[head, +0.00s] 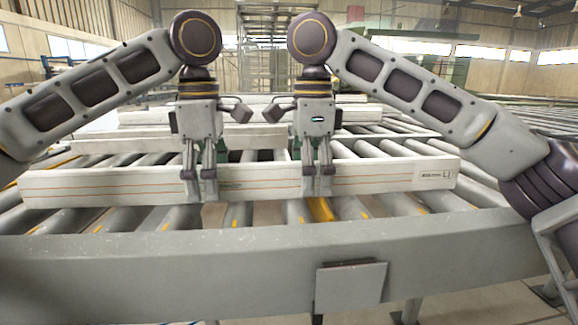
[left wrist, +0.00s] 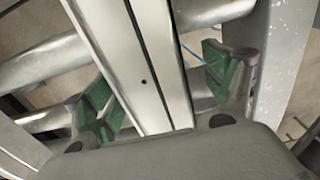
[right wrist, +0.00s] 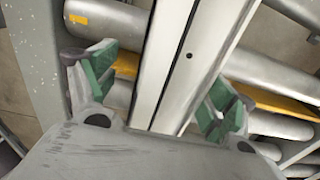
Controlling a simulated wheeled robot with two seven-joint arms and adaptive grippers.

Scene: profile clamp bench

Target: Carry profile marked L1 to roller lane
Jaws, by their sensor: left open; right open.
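A long white profile (head: 105,184) with thin orange lines lies crosswise on the rollers in the head view. Its right end has small dark print and a label too small to read, so I cannot tell whether it is L1. My left gripper (head: 200,190) and right gripper (head: 318,187) point down at it, left of and right of its middle. Both are open. In the left wrist view the profile (left wrist: 143,60) runs between the spread green-padded fingers, with gaps beside it. The right wrist view shows the same, with the profile (right wrist: 187,60) between open fingers.
Grey rollers (head: 285,213) with yellow marks lie under and around the profile. A grey front rail (head: 170,262) with a square plate (head: 350,287) runs along the near side. More pale profiles (head: 150,146) lie behind, close to my grippers. Racks stand farther back.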

